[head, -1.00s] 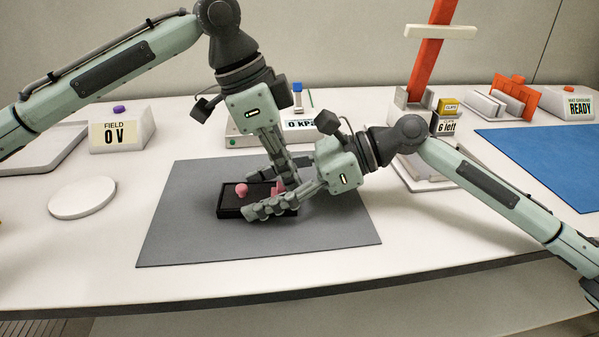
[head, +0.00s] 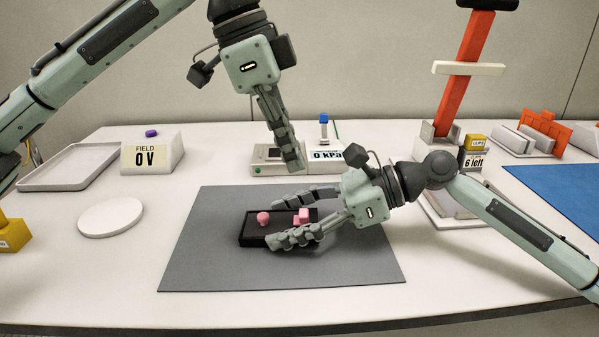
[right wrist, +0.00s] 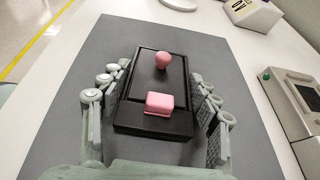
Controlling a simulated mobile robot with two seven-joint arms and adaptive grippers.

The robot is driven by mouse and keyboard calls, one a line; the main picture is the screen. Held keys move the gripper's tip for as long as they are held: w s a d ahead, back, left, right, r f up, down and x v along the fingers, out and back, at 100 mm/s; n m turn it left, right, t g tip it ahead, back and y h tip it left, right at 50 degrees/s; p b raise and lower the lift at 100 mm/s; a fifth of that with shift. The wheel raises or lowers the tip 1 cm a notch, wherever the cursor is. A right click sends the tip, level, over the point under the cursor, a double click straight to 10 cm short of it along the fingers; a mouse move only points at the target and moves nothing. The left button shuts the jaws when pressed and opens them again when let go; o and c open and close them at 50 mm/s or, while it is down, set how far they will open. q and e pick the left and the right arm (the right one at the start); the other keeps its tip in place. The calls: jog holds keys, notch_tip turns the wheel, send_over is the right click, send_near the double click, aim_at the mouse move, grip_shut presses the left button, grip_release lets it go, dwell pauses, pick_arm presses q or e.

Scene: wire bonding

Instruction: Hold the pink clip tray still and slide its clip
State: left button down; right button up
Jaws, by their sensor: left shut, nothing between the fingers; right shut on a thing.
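The clip tray is a black tray (head: 247,234) with a pink knob (head: 263,218) at its left end and a pink clip (head: 303,215) toward its right end. It lies on the grey mat. My right gripper (head: 275,221) is shut on the tray, one finger along each long side. In the right wrist view the tray (right wrist: 155,126) sits between the fingers, with the pink clip (right wrist: 159,103) at the near end and the knob (right wrist: 163,60) at the far end. My left gripper (head: 292,165) is shut and empty, raised behind the tray and apart from it.
The grey mat (head: 210,260) is clear around the tray. Behind it stands a device with a kPa display (head: 328,155). At left are a white disc (head: 111,218) and a FIELD box (head: 150,155). A red-orange post (head: 467,75) and a blue mat (head: 560,190) are at right.

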jog(key=shift+f, duration=0.3)
jog(key=o, duration=1)
jog(key=shift+c, duration=0.2)
jog(key=o, duration=0.3)
jog(key=shift+r, duration=0.1)
